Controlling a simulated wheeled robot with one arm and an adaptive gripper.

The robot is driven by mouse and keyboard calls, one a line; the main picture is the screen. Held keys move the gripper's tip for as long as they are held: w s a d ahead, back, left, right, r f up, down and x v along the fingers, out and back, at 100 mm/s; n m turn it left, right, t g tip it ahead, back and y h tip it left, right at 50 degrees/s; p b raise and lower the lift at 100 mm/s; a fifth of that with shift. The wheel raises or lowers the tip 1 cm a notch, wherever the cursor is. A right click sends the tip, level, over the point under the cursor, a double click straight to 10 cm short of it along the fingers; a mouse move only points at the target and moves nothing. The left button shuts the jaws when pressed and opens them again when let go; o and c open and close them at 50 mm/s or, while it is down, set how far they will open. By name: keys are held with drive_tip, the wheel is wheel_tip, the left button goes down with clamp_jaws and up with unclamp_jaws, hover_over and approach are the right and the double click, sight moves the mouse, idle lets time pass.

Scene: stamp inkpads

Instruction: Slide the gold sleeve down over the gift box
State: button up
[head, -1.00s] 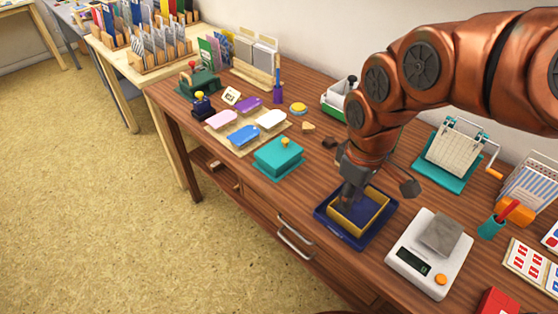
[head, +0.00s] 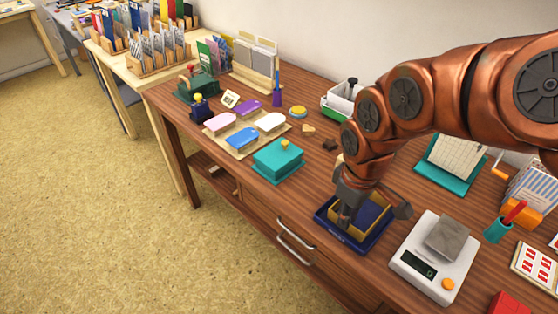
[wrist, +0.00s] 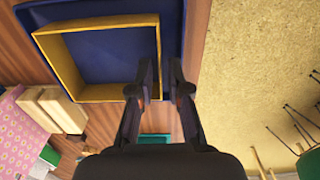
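The gold sleeve (head: 371,225) is an open square frame, lying in the dark blue tray (head: 345,239) on the wooden table. In the wrist view, the sleeve (wrist: 108,92) is at upper left and its blue interior shows. My gripper (head: 344,218) is low over the sleeve's near-left side. The wrist view shows my gripper (wrist: 162,85) open, with a sleeve wall between its fingers: one finger inside, one outside, with a gap at the outer finger.
A white scale (head: 437,260) with a grey block stands right of the tray. Coloured tags (head: 243,134) lie on a board beyond the teal box. A teal stand (head: 452,165) is behind right. Bare table lies between the teal box and the tray.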

clamp_jaws()
drive_tip(key=shift+r+p, duration=1.5)
drive_tip(key=shift+r, duration=1.5)
